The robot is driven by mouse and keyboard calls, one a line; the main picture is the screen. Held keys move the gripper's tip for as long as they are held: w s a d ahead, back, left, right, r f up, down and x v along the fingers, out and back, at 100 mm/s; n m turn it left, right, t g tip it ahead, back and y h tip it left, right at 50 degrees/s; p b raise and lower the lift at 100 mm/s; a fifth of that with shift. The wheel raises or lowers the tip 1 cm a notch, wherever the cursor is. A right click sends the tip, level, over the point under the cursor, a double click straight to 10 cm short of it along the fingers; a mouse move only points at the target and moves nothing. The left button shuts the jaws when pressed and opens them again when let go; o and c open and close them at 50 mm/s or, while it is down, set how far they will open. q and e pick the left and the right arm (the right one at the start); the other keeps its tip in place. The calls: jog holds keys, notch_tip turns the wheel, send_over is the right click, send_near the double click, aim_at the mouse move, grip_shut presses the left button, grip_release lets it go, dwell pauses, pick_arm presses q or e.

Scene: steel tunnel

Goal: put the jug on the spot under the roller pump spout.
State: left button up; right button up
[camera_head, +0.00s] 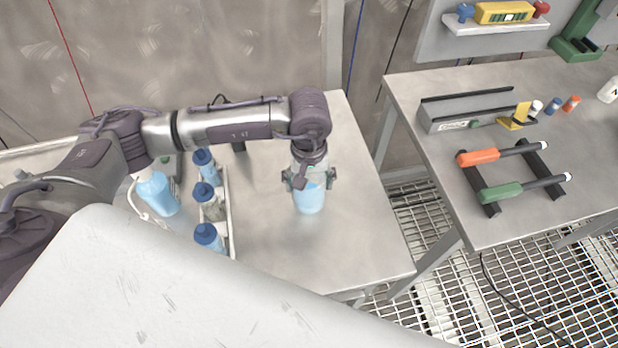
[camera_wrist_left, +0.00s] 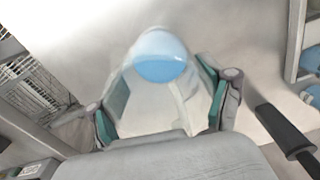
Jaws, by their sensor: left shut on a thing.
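A clear jug with light blue liquid (camera_head: 310,200) is upright at the middle of the left steel table. It also shows in the left wrist view (camera_wrist_left: 160,68), between the fingers. My left gripper (camera_head: 309,180) points down and is shut on the jug, with a finger on each side. In the left wrist view the green finger pads (camera_wrist_left: 165,100) flank the clear wall. I cannot tell whether the jug's base touches the table. The roller pump and the spot are not clearly seen; my arm covers part of the table's back. My right gripper is out of view.
A rack of blue-capped bottles (camera_head: 229,215) and a bottle with blue liquid (camera_head: 157,190) stand left of the jug. Bare table (camera_head: 350,240) lies right and front. A tool bench (camera_head: 440,160) stands across a gap.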

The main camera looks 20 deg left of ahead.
pick_arm(q)
jog(key=shift+f, duration=0.2)
jog(key=shift+f, duration=0.2)
jog(key=o, duration=1.2)
jog(key=shift+r, duration=0.1)
